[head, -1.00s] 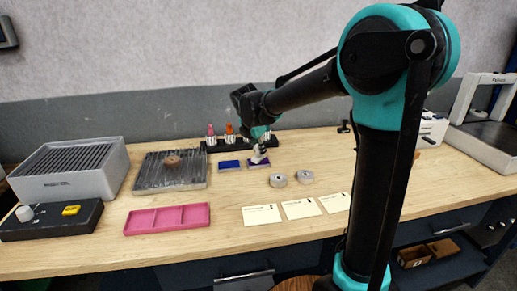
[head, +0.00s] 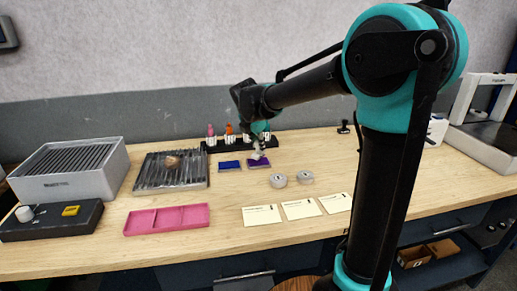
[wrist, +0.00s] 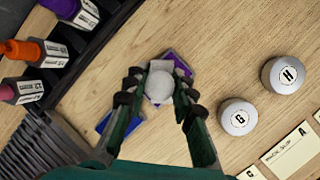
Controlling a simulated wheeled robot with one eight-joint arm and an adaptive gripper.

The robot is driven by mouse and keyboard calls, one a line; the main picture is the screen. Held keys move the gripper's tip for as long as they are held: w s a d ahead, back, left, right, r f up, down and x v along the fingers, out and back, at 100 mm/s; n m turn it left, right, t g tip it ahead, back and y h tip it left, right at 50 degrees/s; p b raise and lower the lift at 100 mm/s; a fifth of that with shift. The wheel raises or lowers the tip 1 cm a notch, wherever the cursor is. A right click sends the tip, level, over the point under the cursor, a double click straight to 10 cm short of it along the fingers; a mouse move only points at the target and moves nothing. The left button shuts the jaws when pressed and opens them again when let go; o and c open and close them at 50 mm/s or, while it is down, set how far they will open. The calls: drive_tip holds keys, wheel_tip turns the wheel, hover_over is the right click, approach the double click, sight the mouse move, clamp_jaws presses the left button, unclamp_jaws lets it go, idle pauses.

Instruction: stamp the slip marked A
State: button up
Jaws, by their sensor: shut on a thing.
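My gripper (wrist: 158,88) is shut on a stamp (wrist: 159,87), of which a round pale knob shows from above. It also shows in the head view (head: 258,153), at the purple ink pad (head: 259,162). In the wrist view the purple pad (wrist: 181,65) lies beneath the stamp, partly hidden by it. I cannot tell whether the stamp touches the pad. The slip marked A (wrist: 288,152) is a cream card at the lower right of the wrist view. It appears to be the middle of three slips in the head view (head: 301,209).
A blue pad (head: 229,166) lies left of the purple one. Two round grey pieces marked G (wrist: 238,117) and H (wrist: 284,75) stand between pads and slips. A black rack (head: 212,147) with coloured bottles is behind. A pink tray (head: 167,220) sits front left.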

drive_tip(key=shift+r, duration=2.6)
